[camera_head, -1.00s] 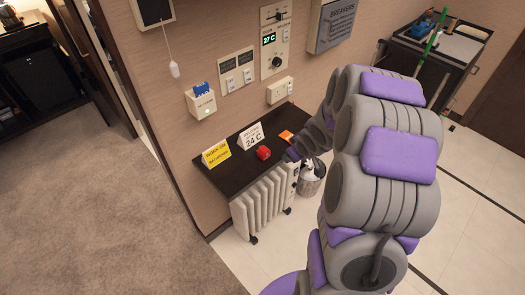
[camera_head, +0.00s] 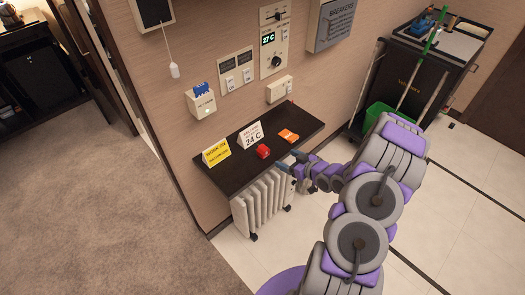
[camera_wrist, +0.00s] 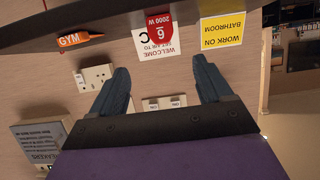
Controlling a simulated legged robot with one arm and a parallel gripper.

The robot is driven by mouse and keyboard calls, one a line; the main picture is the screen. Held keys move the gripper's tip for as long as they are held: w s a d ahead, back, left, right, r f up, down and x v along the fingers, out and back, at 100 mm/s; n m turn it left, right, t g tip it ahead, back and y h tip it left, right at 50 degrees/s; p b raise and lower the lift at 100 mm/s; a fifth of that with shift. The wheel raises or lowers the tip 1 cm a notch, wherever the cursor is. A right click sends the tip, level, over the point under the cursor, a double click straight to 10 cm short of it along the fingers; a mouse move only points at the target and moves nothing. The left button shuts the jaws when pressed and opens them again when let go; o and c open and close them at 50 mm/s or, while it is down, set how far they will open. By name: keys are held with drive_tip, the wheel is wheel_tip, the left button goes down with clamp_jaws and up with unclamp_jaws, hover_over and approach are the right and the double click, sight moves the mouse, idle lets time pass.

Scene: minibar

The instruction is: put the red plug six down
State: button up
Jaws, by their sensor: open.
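The red plug (camera_head: 263,151) lies on the dark wall shelf (camera_head: 232,177), near the front edge, in front of the white 24 C sign (camera_head: 250,135). In the wrist view, which is upside down, the red plug (camera_wrist: 160,35) shows its "6" and "2000 W" label beyond my fingers. My gripper (camera_head: 287,165) is at the shelf's front edge, to the right of the plug and apart from it. In the wrist view my gripper (camera_wrist: 163,82) is open, with nothing between its two fingers.
A yellow sign (camera_head: 216,152) stands left on the shelf and an orange GYM tag (camera_head: 288,135) lies right. A white radiator (camera_head: 262,203) stands below. The wall above holds a socket box (camera_head: 279,90) and switches (camera_head: 235,77). A cart (camera_head: 420,70) stands at the back right.

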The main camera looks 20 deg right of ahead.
sight(262, 149)
drive_tip(key=b+x, duration=0.2)
drive_tip(key=x, duration=0.9)
drive_tip(key=shift+f, duration=0.1)
drive_tip(key=x, duration=0.2)
drive_tip(key=b+x, duration=0.1)
drive_tip(key=shift+w+a+f, duration=0.2)
drive_tip(key=shift+a+f, duration=0.1)
drive_tip(key=shift+f, duration=0.1)
drive_tip(key=shift+w+a+f, duration=0.1)
drive_tip(key=shift+w, duration=0.45)
drive_tip(key=shift+c, duration=0.2)
drive_tip(key=c, duration=1.2)
